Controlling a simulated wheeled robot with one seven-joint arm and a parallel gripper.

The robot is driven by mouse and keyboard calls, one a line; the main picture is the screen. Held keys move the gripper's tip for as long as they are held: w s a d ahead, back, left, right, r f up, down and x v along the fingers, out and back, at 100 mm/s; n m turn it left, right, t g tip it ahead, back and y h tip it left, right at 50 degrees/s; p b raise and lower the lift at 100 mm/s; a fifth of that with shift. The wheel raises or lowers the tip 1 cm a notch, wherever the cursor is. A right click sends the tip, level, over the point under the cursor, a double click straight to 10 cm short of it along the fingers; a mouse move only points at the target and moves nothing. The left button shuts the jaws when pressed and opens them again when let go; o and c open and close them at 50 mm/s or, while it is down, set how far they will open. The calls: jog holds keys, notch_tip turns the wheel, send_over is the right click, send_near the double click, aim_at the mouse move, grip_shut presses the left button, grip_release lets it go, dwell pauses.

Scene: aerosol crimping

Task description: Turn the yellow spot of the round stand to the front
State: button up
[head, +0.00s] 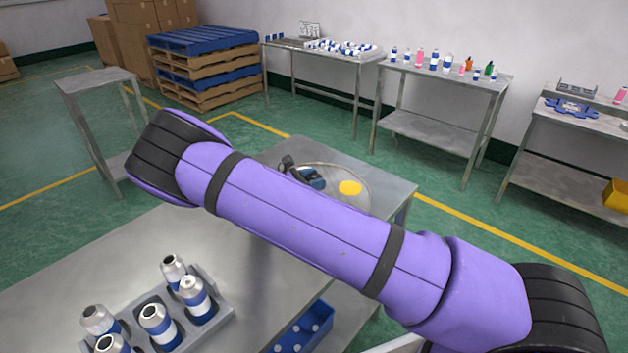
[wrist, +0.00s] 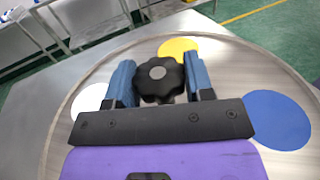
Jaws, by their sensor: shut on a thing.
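The round stand (wrist: 70,120) lies on the metal table, a flat wooden-looking disc with a black lobed knob (wrist: 160,79) at its middle. My gripper (wrist: 161,82) is shut on the knob, one blue finger on each side. In the wrist view the yellow spot (wrist: 178,48) is at the far side, behind the knob. A blue spot (wrist: 277,119) is at the right and a white spot (wrist: 90,98) at the left, partly hidden by a finger. In the head view the yellow spot (head: 350,188) is on the stand's right side; my arm hides the stand's near part.
A grey rack (head: 222,312) with several blue-and-white cans stands on the near left of the table (head: 120,250). Side tables with bottles and pallets stand farther back.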

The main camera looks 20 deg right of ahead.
jog(key=m+g, duration=0.2)
jog(key=g, duration=0.2)
jog(key=m+g+y, duration=0.1)
jog(key=m+g, duration=0.2)
jog(key=g, duration=0.1)
jog(key=shift+w+d+m+g, duration=0.1)
jog(key=shift+m+g, duration=0.2)
jog(key=m+g+y, duration=0.2)
jog(key=g, duration=0.1)
jog(key=m+g+y, duration=0.2)
jog(key=m+g, duration=0.1)
jog(key=g, duration=0.1)
jog(key=shift+y, duration=0.4)
jog(key=shift+m, duration=0.3)
jog(key=o, duration=1.3)
jog(key=shift+r, duration=0.1)
jog(key=shift+r, duration=0.3)
notch_tip(320, 180, up, 3)
jog(key=shift+f, duration=0.1)
jog(key=s+r, duration=0.1)
jog(key=s, duration=1.5)
jog(key=shift+r, duration=0.2)
